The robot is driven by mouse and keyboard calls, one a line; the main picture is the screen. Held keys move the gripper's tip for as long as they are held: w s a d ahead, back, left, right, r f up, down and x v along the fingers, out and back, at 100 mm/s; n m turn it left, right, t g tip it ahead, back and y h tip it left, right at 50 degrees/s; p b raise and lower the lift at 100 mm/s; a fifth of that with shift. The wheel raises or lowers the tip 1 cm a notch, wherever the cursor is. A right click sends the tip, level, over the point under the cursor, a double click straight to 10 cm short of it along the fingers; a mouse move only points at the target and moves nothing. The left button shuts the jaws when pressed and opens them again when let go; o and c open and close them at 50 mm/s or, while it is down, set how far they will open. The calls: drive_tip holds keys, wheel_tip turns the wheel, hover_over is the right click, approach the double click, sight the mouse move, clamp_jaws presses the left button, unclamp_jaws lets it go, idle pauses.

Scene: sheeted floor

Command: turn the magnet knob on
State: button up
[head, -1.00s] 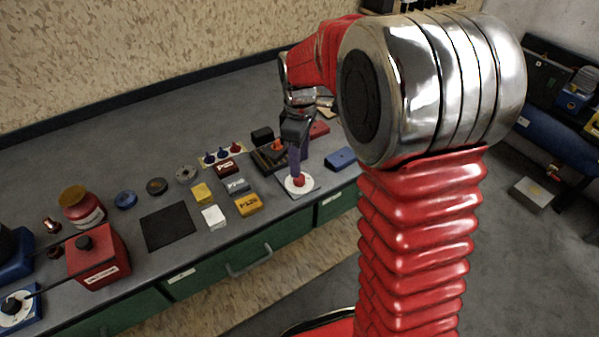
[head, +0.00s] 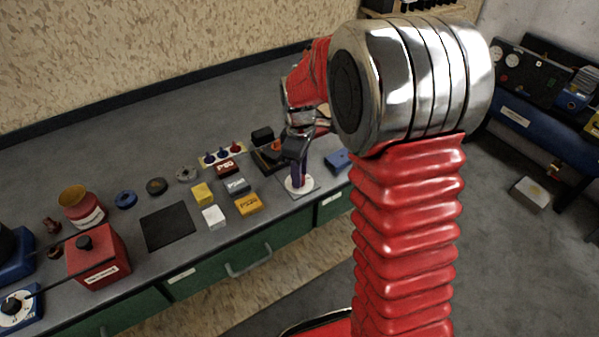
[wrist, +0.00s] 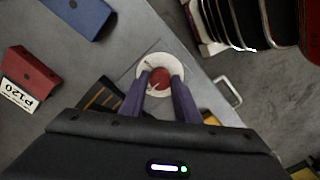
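The red magnet knob (wrist: 160,78) sits at the centre of a round white dial (wrist: 147,63) on a grey plate at the bench's front edge. In the head view the dial (head: 309,188) shows below my fingers, which largely hide the knob. My gripper (wrist: 161,75) is right over the dial. Its two purple fingers are apart, one on each side of the knob. A slight gap seems to show between fingers and knob, but I cannot tell for certain whether they touch. In the head view my gripper (head: 299,180) points down at the dial.
A blue block (head: 337,160) lies right of the dial and a yellow box (head: 248,204) to its left. A dark block with an orange part (head: 267,158) stands behind. A black mat (head: 168,226) and red box (head: 98,258) are farther left.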

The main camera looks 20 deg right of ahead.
drive_tip(key=c, duration=0.6)
drive_tip(key=shift+m, duration=0.6)
drive_tip(key=m, duration=0.2)
drive_tip(key=shift+m, duration=0.3)
drive_tip(key=m, duration=0.4)
drive_tip(key=shift+m, duration=0.3)
drive_tip(key=m, duration=0.4)
drive_tip(key=shift+m, duration=0.3)
drive_tip(key=m, duration=0.5)
